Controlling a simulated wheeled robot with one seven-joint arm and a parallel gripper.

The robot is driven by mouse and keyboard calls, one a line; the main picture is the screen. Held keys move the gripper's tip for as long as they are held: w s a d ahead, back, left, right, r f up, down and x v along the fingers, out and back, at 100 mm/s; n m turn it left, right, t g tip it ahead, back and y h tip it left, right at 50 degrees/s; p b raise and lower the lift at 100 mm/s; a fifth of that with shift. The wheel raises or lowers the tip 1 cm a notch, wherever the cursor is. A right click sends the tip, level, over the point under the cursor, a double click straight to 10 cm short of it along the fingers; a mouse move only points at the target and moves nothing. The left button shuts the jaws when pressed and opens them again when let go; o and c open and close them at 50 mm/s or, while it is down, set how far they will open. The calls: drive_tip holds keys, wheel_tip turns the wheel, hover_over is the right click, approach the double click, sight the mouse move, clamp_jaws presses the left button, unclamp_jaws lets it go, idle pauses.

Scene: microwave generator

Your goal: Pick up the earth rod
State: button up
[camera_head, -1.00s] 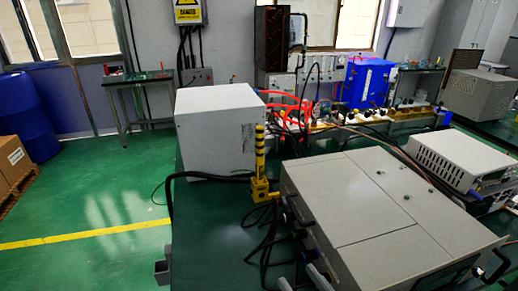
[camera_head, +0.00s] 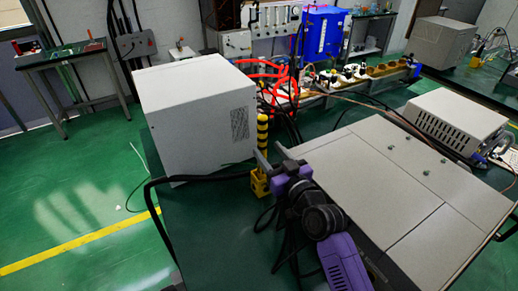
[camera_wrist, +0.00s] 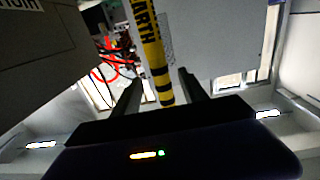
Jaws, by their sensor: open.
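The earth rod (camera_head: 262,132) is yellow with black bands and stands upright in a yellow holder (camera_head: 260,184) on the green bench top. In the wrist view the rod (camera_wrist: 152,50) shows the word EARTH and lies between and beyond the two fingers. My gripper (camera_head: 268,156) is open, its fingers pointing at the rod; in the wrist view the gripper (camera_wrist: 157,86) has a clear gap between its fingers. The fingers partly overlap the rod in the head view. I cannot tell whether they touch it.
A grey box (camera_head: 195,115) stands just left of and behind the rod. A large grey cabinet (camera_head: 400,175) is close on the right. Red cables (camera_head: 268,70) and black cables lie behind and around the rod. A white instrument (camera_head: 455,125) is at the right.

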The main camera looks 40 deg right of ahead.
sight(258, 135)
drive_tip(key=x, duration=0.2)
drive_tip(key=p+x, duration=0.1)
drive_tip(key=x, duration=0.1)
drive_tip(key=p+x, duration=0.1)
drive_tip(key=x, duration=0.2)
drive_tip(key=shift+r, duration=0.4)
drive_tip(key=shift+w+d+p, duration=0.1)
drive_tip(key=shift+w+p, duration=0.2)
drive_tip(key=shift+w, duration=0.1)
drive_tip(key=shift+f, duration=0.1)
clamp_jaws()
